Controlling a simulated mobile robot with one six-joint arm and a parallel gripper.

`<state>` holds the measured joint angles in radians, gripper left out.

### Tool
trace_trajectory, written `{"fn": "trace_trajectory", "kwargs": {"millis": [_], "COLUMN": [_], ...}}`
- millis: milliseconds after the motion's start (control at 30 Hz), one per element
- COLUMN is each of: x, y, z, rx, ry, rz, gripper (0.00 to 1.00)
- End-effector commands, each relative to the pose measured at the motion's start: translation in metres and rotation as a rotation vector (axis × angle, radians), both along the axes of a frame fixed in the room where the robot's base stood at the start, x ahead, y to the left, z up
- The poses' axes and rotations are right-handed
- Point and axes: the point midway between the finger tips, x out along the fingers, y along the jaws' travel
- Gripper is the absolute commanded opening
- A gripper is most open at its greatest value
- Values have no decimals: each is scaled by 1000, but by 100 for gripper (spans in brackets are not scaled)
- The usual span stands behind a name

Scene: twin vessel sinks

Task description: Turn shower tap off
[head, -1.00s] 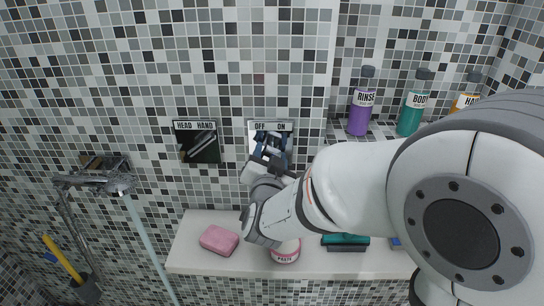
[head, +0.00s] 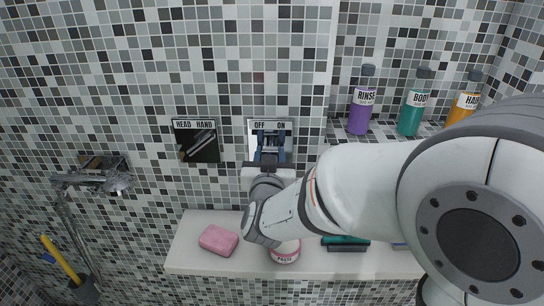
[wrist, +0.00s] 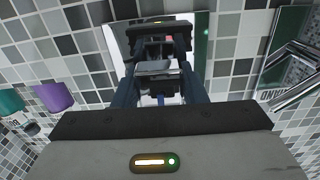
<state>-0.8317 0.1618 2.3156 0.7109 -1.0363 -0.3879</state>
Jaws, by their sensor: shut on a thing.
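The shower tap plate (head: 253,126), marked OFF and ON, is on the tiled wall in the head view. My gripper (head: 271,140) is in front of it, roughly upright, and hides most of the tap handle. In the wrist view the plate (wrist: 198,32) is behind the fingers, and my gripper (wrist: 158,50) is shut on the tap handle (wrist: 155,69), a grey piece between the fingers. The handle's exact angle is mostly hidden. The shower head (head: 118,183) at the left has no water stream below it.
A HEAD/HAND plate (head: 206,150) with a lever is left of the tap. Below is a white ledge (head: 190,262) with pink soap (head: 218,240), a pink-labelled jar (head: 285,255) and a teal item (head: 345,241). Purple (head: 360,112), teal (head: 411,118) and orange (head: 463,106) bottles stand at the upper right.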

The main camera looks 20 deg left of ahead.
Motion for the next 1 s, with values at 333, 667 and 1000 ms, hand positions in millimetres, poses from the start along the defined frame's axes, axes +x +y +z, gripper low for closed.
{"fn": "trace_trajectory", "kwargs": {"millis": [333, 667, 1000], "x": [0, 0, -7], "y": [0, 0, -1], "z": [-1, -1, 0], "rx": [-44, -41, -40], "ry": [-8, -8, -10], "rz": [0, 0, 2], "gripper": [15, 59, 60]}}
